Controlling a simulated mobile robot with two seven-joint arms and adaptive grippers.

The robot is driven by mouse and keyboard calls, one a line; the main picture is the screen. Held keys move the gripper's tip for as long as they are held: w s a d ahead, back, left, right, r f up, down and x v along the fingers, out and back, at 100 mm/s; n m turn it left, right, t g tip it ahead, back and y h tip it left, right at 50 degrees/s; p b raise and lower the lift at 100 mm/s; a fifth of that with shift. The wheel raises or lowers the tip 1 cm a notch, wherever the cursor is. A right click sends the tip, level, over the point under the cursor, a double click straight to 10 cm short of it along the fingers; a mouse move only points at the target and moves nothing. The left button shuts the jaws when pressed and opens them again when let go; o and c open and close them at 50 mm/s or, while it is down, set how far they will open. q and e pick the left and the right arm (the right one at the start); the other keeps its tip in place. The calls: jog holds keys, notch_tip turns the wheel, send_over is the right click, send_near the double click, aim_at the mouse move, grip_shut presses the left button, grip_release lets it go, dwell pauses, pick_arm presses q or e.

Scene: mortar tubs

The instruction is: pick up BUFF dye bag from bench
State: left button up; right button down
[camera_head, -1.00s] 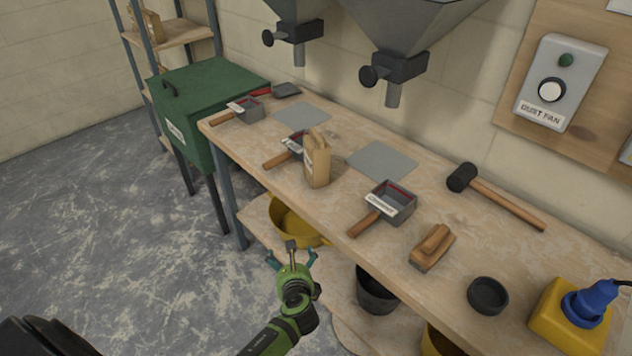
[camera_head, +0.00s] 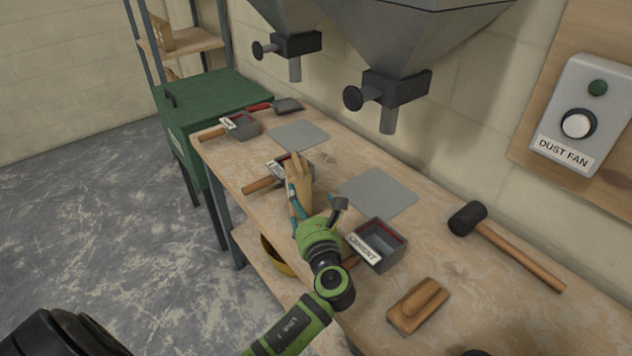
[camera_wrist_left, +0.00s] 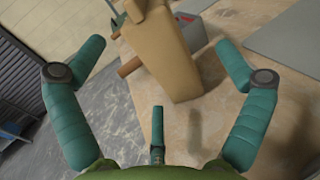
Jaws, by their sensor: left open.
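The tan paper dye bag (camera_head: 300,172) stands upright on the wooden bench (camera_head: 262,212); its printed name is not readable from here. My left gripper (camera_head: 314,198) is open in front of the bag, its fingers overlapping the bag's lower part in the head view. In the left wrist view, the bag (camera_wrist_left: 172,55) stands ahead between the spread teal fingers of the left gripper (camera_wrist_left: 160,68), with visible gaps to them. The bag's top is cut off there. My right gripper is not in view.
A CEMENT scoop box (camera_head: 378,247) is just right of the gripper, and another handled scoop (camera_head: 262,184) is behind and left of the bag. A wooden float (camera_head: 417,305) and a mallet (camera_head: 505,245) lie to the right. Hopper spouts (camera_head: 388,120) hang above.

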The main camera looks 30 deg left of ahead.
pick_arm(q)
jog(key=shift+w+a, duration=0.15)
jog(key=shift+w, duration=0.2)
jog(key=shift+w+a+r, duration=0.1)
jog(key=shift+a, duration=0.3)
jog(key=w+a, duration=0.1)
jog(key=a, duration=0.1)
jog(key=w+a+p, duration=0.1)
jog(key=a, duration=0.1)
jog(key=shift+w, duration=0.15)
jog(key=shift+w+a, duration=0.2)
jog(key=shift+w, duration=0.1)
jog(key=shift+w+a, duration=0.1)
jog(key=shift+w, duration=0.05)
jog(key=c, duration=1.7)
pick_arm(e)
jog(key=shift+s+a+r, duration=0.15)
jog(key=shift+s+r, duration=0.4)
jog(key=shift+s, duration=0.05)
